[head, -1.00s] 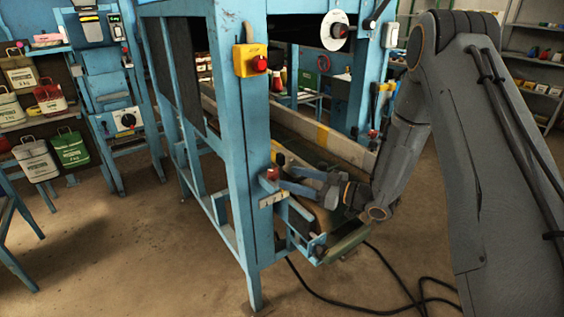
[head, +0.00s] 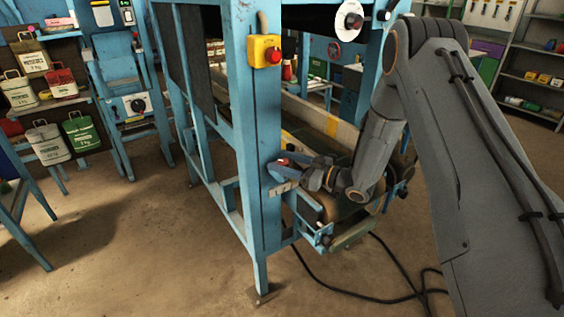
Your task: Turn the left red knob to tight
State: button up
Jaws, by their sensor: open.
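The left red knob (head: 283,161) sits low on the front blue post of the machine, above a pale label plate (head: 283,188). Only its red top shows, as my gripper hides the rest. My gripper (head: 283,169) comes in from the right with its jaws open and its fingertips at the knob, seemingly on either side of it. I cannot tell whether they touch it. The label's writing and the knob's pointer are too small to read.
A yellow box with a red button (head: 266,51) is higher on the same post. A white dial (head: 349,21) is at the upper right. A conveyor trough (head: 322,123) runs behind my arm. Black cables (head: 345,290) lie on the floor. Labelled sacks (head: 82,132) hang at left.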

jog(key=c, duration=0.6)
jog(key=shift+a, duration=0.2)
jog(key=shift+c, duration=0.9)
jog(key=shift+d, duration=0.2)
jog(key=shift+s+a+m+t+h+p, duration=0.15)
jog(key=shift+m+t+h+p, duration=0.35)
jog(key=shift+m+t+h, duration=2.3)
jog(key=shift+t+h, duration=0.1)
jog(key=shift+t, duration=0.4)
jog(key=o, duration=0.8)
